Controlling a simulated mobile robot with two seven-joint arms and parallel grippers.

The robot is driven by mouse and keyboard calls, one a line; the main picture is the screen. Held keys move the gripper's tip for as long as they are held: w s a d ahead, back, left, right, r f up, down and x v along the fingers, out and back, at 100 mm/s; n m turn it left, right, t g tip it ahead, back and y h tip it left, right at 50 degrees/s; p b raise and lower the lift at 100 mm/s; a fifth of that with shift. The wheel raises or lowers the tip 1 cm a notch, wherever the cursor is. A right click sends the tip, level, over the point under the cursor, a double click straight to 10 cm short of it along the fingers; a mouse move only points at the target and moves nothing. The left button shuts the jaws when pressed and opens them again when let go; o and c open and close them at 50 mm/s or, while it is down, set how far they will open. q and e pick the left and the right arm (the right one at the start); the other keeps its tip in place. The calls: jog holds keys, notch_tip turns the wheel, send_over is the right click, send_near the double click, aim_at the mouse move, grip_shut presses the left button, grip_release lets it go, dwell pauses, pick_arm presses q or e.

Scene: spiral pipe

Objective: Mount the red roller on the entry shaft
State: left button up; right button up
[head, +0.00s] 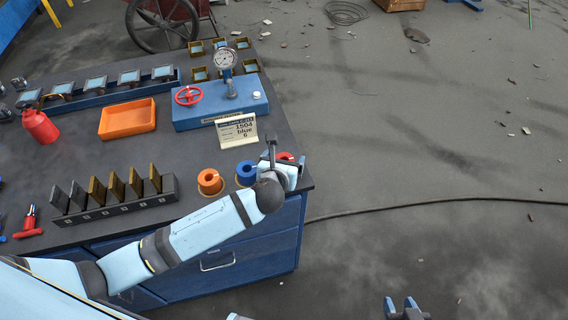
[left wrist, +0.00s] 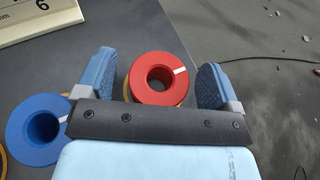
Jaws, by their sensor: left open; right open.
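The red roller (left wrist: 158,60) is a red ring with a white mark, standing on the bench between the open fingers of my left gripper (left wrist: 157,80) in the left wrist view. In the head view only a bit of the red roller (head: 286,156) shows behind my left gripper (head: 280,158), which is above the bench's right edge. I cannot tell whether the fingers touch the roller. My right gripper (head: 405,308) is open and empty at the bottom edge of the head view, off the bench. I cannot make out the entry shaft.
A blue roller (head: 246,174) and an orange roller (head: 210,182) stand in a row left of the red one. A label card (head: 237,131) stands behind them. A blue base with a gauge (head: 221,108), an orange tray (head: 128,119) and a slotted rack (head: 115,200) are on the bench.

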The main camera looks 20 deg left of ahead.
pick_arm(q)
jog(key=shift+c, duration=0.2)
jog(key=c, duration=1.1)
jog(key=shift+r, duration=0.1)
